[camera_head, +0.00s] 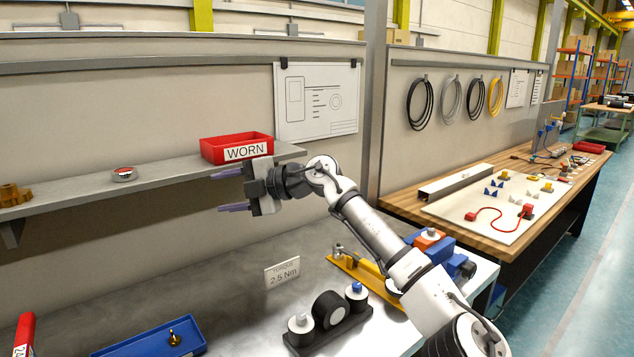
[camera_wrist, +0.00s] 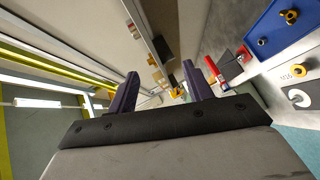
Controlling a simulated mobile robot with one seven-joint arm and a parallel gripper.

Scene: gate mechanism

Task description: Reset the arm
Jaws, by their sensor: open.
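My arm, white with dark joints, reaches up and left from the lower right in the head view. My gripper (camera_head: 232,190) is open and empty, with its two purple-grey fingers pointing left. It is in the air in front of the grey shelf, below and beside the red WORN bin (camera_head: 236,148). In the wrist view the two dark fingers of my gripper (camera_wrist: 163,92) stand well apart with nothing between them.
A blue tray (camera_head: 150,340) with a brass part, a TORQUE 2.5 Nm card (camera_head: 282,273), a dark fixture (camera_head: 329,315) and a yellow fixture (camera_head: 350,268) are on the metal bench. A round tin (camera_head: 124,174) and a brass gear (camera_head: 14,194) sit on the shelf.

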